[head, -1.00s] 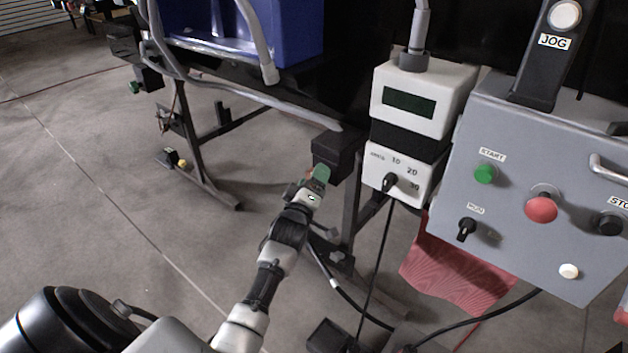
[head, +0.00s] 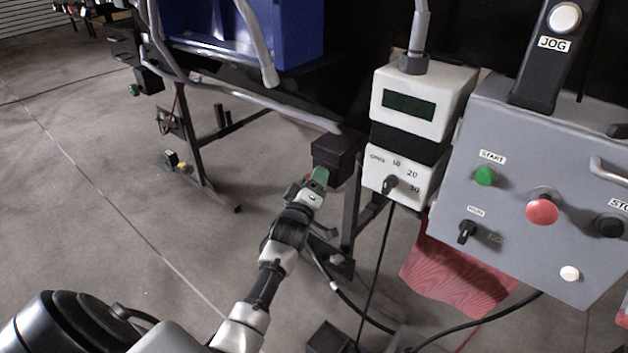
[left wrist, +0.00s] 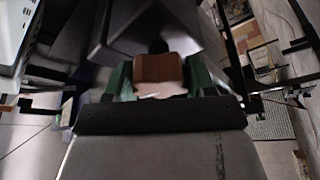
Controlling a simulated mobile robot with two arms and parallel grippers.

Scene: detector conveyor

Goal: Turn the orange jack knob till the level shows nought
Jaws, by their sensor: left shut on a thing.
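The jack knob (left wrist: 158,68), orange-brown here, sits between the green fingers of my left gripper (left wrist: 159,78) in the left wrist view. The gripper is shut on it from both sides. In the head view my left gripper (head: 319,180) reaches up to a black block (head: 337,148) at the conveyor's leg, and the knob is hidden there. I cannot make out a level in either view. My right gripper is not in view.
A white box with a dark display (head: 408,106) and a dial stands right of the gripper. Further right is a grey control panel (head: 520,150) with buttons. A blue bin (head: 305,35) is above left.

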